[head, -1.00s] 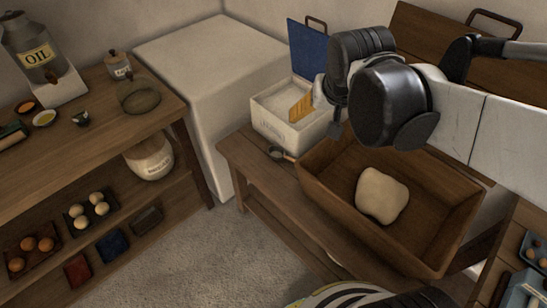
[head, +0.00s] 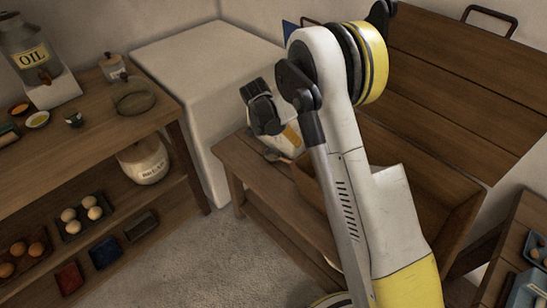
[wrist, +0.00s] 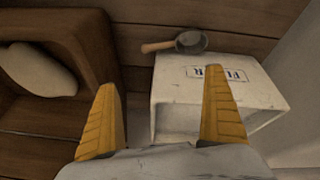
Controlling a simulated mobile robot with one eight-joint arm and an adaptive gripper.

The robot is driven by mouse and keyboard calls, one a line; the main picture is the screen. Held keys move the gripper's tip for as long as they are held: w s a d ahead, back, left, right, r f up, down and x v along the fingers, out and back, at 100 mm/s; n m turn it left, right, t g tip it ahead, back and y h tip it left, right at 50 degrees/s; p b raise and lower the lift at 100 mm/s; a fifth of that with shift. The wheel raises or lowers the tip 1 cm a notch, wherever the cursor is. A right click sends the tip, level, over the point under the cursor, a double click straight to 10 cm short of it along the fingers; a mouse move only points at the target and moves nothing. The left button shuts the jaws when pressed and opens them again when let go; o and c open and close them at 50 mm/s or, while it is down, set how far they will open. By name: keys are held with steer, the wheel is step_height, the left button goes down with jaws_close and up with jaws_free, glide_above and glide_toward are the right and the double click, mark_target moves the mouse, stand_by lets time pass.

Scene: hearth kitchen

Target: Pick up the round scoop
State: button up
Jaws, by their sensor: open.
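The round scoop (wrist: 191,41) lies on the wooden bench beside the flour bin in the wrist view. It has a dark round bowl and a light wooden handle (wrist: 158,46) pointing left. In the head view the scoop (head: 272,155) is small, at the bench's left end. My gripper (wrist: 160,80) is open and empty, its two yellow fingers spread apart. In the wrist view the scoop shows beyond the fingertips, apart from them. In the head view my arm hides much of the bin and the trough.
The white flour bin (wrist: 220,95) stands close to the scoop and under the right finger in the wrist view. A wooden trough (wrist: 98,45) holding pale dough (wrist: 35,70) is at left. A shelf table (head: 60,150) with jars stands further left in the head view.

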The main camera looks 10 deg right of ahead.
steer(key=m, duration=0.1)
glide_toward(286, 161)
steer(key=shift+h, duration=0.3)
steer(key=b+x, duration=0.1)
steer(key=x, duration=0.3)
steer(key=b+x, duration=0.1)
steer(key=x, duration=0.1)
steer(key=shift+w+a+f+b, duration=0.2)
steer(key=shift+w+f+b, duration=0.05)
steer(key=shift+w+b, duration=0.1)
steer(key=b+x, duration=0.1)
steer(key=x, duration=0.1)
steer(key=b+x, duration=0.2)
steer(key=x, duration=0.1)
steer(key=shift+s+f, duration=0.1)
steer(key=shift+s, duration=0.15)
steer(key=c, duration=1.1)
steer(key=shift+r, duration=0.2)
step_height(286, 161, up, 28)
steer(key=p, duration=1)
steer(key=shift+p, duration=0.3)
steer(key=shift+c, duration=0.2)
